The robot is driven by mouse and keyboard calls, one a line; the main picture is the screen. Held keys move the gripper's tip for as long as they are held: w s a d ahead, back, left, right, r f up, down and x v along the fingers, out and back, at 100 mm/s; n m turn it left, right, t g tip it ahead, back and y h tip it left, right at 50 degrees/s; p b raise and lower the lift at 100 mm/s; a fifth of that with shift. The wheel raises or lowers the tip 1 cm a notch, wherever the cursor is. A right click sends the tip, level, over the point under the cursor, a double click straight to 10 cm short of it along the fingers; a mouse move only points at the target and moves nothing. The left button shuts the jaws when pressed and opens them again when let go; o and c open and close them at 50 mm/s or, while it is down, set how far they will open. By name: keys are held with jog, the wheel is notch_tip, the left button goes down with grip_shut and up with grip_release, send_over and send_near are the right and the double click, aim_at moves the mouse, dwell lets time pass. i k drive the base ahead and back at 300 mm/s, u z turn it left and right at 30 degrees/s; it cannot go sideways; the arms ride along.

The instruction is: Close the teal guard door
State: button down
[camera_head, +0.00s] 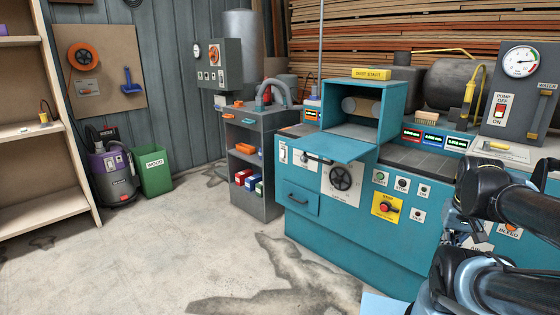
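The teal guard door (335,147) stands open at the front of a teal box-shaped housing (395,101) on the teal machine. The door lies out nearly flat from the housing's lower front, with a dark handle (318,159) near its front left edge. My dark arm reaches in from the right edge, in front of the machine's right part, apart from the door. I cannot make out my gripper's fingers in this view.
The machine's front carries a handwheel (341,177), buttons and a yellow switch plate (388,207). A grey tool cart (265,160) stands at its left. A green bin (154,171) and a vacuum (112,176) are by the wall. The floor in front is clear.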

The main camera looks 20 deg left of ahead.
aim_at(337, 148)
jog(key=u, duration=0.05)
jog(key=k, duration=1)
jog(key=u, duration=0.5)
jog(key=i, duration=0.9)
